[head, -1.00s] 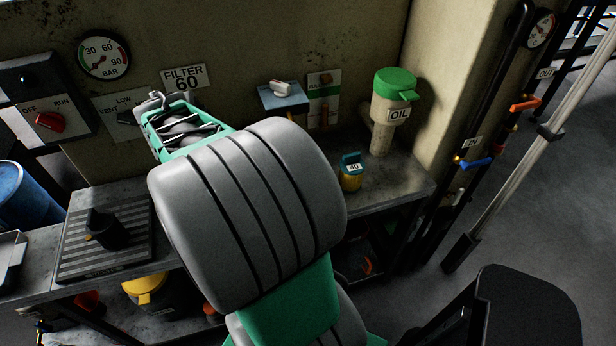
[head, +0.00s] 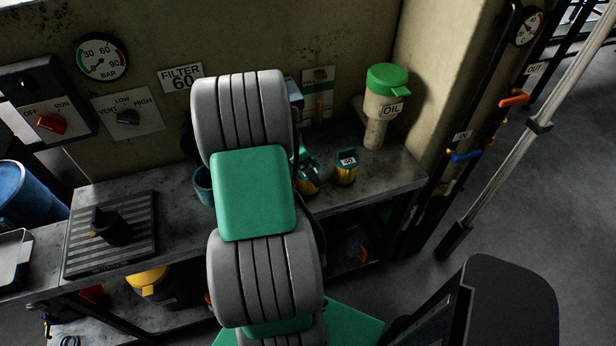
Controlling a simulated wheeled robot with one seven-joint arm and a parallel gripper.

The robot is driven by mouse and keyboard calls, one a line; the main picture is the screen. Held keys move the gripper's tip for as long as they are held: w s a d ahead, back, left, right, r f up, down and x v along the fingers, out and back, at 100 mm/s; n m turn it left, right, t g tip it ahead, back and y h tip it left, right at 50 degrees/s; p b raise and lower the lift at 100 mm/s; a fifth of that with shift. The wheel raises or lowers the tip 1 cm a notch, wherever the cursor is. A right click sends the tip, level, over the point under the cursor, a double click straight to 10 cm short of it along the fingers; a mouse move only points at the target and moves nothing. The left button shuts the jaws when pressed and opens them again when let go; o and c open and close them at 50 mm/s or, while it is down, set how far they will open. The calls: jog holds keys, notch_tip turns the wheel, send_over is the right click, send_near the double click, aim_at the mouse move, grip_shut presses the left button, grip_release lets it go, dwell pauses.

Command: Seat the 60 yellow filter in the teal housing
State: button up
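A yellow filter (head: 312,186) stands on the bench just right of my arm, its upper part covered by dark parts. Its label cannot be read. A second yellow filter (head: 346,174) with a dark teal top, marked 40, stands to its right. The teal housing (head: 203,187) shows only as a rim and side at the left edge of my arm; the rest is hidden. My gripper (head: 306,168) is mostly hidden behind my arm, down at the first yellow filter. I cannot tell whether its fingers are open or closed on it.
A FILTER 60 sign (head: 181,77) hangs on the wall. A dark ribbed plate (head: 140,240) with a black knob lies on the left bench. Bare bench shows between plate and housing.

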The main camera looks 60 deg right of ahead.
grip_shut()
dwell(1.0)
